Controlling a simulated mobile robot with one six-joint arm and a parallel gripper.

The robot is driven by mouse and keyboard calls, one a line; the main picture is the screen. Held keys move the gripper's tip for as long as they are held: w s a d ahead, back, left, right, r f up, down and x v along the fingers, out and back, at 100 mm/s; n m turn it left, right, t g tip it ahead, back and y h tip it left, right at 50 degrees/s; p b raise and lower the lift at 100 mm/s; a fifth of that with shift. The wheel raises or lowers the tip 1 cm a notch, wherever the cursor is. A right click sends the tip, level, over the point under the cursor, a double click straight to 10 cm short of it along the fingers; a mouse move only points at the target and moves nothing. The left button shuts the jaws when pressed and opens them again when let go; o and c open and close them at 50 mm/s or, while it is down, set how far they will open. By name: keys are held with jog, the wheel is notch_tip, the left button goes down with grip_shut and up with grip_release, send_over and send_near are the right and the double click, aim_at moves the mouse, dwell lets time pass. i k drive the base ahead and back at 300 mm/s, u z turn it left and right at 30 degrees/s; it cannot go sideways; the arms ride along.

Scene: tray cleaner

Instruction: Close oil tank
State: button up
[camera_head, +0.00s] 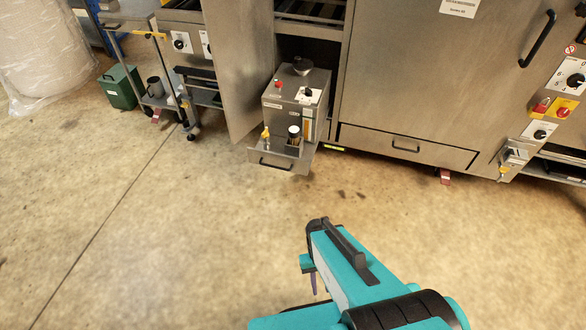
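The oil tank (288,104) is a grey metal box with a red knob, a black knob and a dark round cap on top. It stands on a pulled-out drawer (257,154) whose front has a dark bar handle (275,164). A yellow-tipped fitting and a dark cup-like part sit at the drawer's front. The drawer sticks out of an open bay in the steel machine. My gripper (309,275) is low in the picture, in front of the drawer and apart from it. It is mostly hidden by my teal arm, so its fingers cannot be made out clearly.
An open cabinet door (240,65) stands left of the tank. A closed drawer (405,147) is to its right, under a large steel panel. A cart (170,98) and a green box (122,87) stand at left. The floor in front is clear.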

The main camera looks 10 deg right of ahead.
aim_at(288, 107)
jog(key=z, duration=0.05)
jog(key=k, duration=0.25)
jog(key=u, duration=0.2)
jog(key=i, duration=0.95)
jog(key=z, duration=4.45)
jog(key=i, duration=0.1)
jog(key=u, duration=2.6)
